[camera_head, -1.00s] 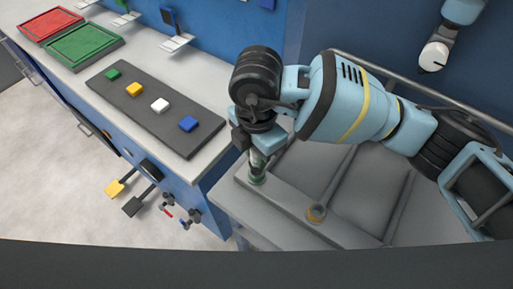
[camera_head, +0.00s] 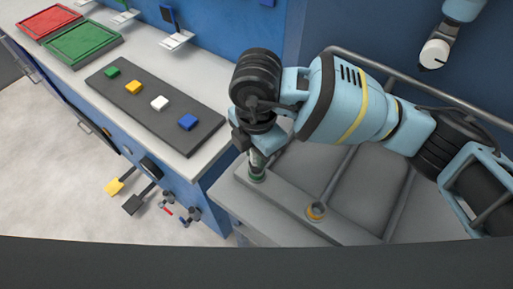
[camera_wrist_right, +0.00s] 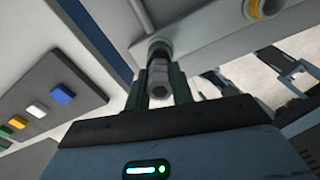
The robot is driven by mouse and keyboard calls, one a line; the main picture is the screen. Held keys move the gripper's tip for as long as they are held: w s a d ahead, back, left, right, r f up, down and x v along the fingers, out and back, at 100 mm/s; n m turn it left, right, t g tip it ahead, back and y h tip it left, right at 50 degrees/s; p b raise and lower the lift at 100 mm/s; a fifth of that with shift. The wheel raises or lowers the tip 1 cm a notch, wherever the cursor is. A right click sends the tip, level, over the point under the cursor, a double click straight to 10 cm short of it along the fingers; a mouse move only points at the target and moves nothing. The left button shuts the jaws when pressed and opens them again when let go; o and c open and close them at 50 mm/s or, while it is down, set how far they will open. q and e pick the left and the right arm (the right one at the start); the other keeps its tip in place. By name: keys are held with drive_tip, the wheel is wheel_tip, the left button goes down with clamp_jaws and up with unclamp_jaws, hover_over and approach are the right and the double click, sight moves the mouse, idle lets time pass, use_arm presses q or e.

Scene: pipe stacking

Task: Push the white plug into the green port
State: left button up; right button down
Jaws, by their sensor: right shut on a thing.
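The green port (camera_head: 257,178) is a small dark green ring on the bench ledge, directly under the fingertips in the head view. In the wrist view the plug's far end meets a dark ring (camera_wrist_right: 160,45). The fingers hide much of the plug in the head view, and I cannot tell how deep it sits. My left gripper is not in view.
A yellow-orange ring port (camera_head: 316,211) sits on the same ledge to the right. A dark board (camera_head: 165,125) with coloured blocks lies on the counter at left. Green (camera_head: 83,42) and red trays stand behind it. A metal rail runs behind my arm.

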drive_tip(key=shift+f, duration=0.6)
drive_tip(key=c, duration=1.1)
unclamp_jaws()
drive_tip(key=shift+r, duration=4)
